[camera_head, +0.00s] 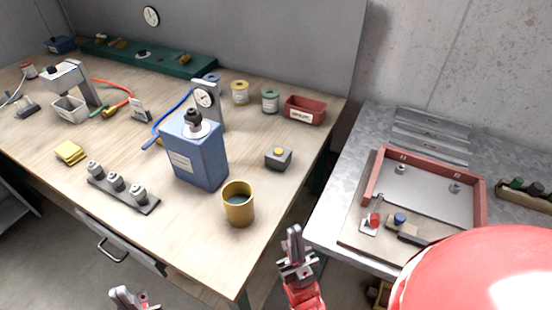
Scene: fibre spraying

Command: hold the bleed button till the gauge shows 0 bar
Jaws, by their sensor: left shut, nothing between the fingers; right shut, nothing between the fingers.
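A round white gauge (205,97) sits on a grey upright post behind the blue canister (195,158); its reading is too small to tell. A small grey box with a yellow button (279,153) on top stands on the wooden bench, right of the canister; no label on it can be read, so I cannot tell if it is the bleed button. My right gripper (293,236) is shut and empty in front of the bench's right corner, apart from the button box. My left gripper (122,296) is shut and empty, low at the bottom edge, in front of the bench.
A yellow cup (238,204) stands near the bench's front right edge, between my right gripper and the canister. A red bin (305,110) and spools stand behind. A metal table (330,205) with a red frame (480,205) is at right. A large red dome (475,275) covers the lower right.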

